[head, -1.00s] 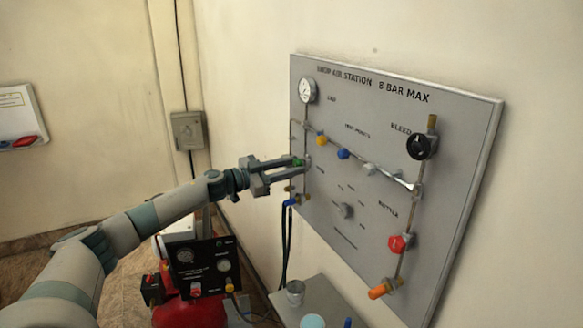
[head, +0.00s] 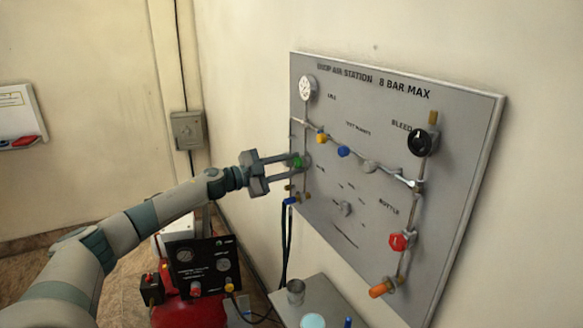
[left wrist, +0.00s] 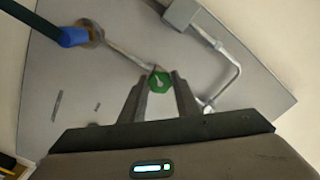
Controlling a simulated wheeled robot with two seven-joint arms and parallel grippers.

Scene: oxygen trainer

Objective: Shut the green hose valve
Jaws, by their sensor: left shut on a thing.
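The green hose valve (head: 297,162) is a small green knob on the left pipe of the grey wall panel (head: 466,120). My left gripper (head: 292,163) reaches it from the left, with one finger on each side of the knob. In the left wrist view the green knob (left wrist: 160,82) sits between the two fingertips (left wrist: 160,86), with a pale mark on its face. The fingers are shut on it. My right gripper is in neither view.
The panel also holds a gauge (head: 308,88), a black bleed knob (head: 420,143), a red bottle knob (head: 402,240) and several small coloured knobs. A blue-ended hose (head: 291,201) hangs below the valve. A red compressor (head: 190,310) and a grey table (head: 330,290) stand below.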

